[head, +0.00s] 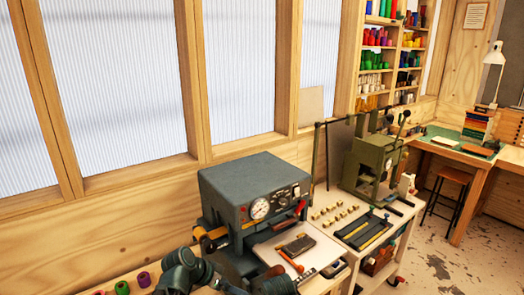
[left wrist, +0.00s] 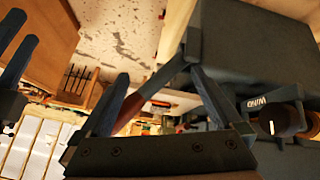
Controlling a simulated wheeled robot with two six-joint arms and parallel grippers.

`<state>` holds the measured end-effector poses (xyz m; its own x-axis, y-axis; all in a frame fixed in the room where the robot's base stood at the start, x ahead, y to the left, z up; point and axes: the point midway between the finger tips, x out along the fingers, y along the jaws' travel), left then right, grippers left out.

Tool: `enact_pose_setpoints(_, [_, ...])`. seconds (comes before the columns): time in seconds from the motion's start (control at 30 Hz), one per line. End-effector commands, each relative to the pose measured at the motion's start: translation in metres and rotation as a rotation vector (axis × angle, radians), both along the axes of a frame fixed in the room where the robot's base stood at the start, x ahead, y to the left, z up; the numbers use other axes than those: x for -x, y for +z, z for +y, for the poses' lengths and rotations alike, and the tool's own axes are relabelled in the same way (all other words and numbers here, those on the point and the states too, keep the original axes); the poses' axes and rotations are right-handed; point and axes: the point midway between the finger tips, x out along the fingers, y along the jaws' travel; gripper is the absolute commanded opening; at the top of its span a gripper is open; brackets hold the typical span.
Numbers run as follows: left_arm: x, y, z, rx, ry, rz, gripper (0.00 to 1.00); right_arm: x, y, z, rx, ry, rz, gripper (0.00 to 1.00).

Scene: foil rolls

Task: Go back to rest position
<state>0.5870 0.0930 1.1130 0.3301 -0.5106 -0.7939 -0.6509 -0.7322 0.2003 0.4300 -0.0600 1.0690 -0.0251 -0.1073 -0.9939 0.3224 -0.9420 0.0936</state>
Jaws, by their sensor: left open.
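In the left wrist view my left gripper (left wrist: 158,92) has its two fingers spread apart with nothing between them. A grey machine fills the upper right of that view, close to the right finger, with a dark knob (left wrist: 275,120); I cannot tell whether they touch. Two dark prongs at the left edge look like fingers of my other gripper, but they are cut off. In the head view, dark arm links of mine show at the bottom, in front of the grey machine (head: 255,188) with a round gauge. My fingertips are hidden there.
Coloured foil rolls (head: 122,288) stand on the bench at the lower left. An orange-handled tool (head: 290,260) lies by the grey machine. A green press (head: 372,165) stands to the right. A stool (head: 447,195) is farther back, with open floor nearby.

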Motion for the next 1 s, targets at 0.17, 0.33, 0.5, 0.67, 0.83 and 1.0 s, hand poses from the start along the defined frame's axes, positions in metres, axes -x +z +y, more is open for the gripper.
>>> enact_pose_setpoints(0.17, [0.034,-0.022,0.017,-0.106,0.153,0.183,1.0,0.0,0.0,0.0,0.0,0.0,0.0,0.5])
enact_pose_setpoints(0.33, [0.068,-0.038,0.044,-0.243,0.374,0.348,1.0,0.0,0.0,0.0,0.0,0.0,0.0,0.5])
enact_pose_setpoints(0.5, [0.097,-0.045,0.073,-0.377,0.617,0.448,1.0,0.0,0.0,0.0,0.0,0.0,0.0,0.5])
enact_pose_setpoints(0.67, [0.113,-0.073,0.04,-0.45,0.556,0.459,1.0,0.0,-0.028,0.0,0.0,0.001,0.0,0.5])
enact_pose_setpoints(0.83, [0.133,-0.096,0.002,-0.521,0.447,0.457,1.0,0.0,-0.051,0.0,0.001,0.003,0.0,0.5])
enact_pose_setpoints(1.0, [0.151,-0.111,-0.025,-0.577,0.365,0.452,1.0,0.0,-0.066,0.0,0.001,0.005,0.0,0.5])
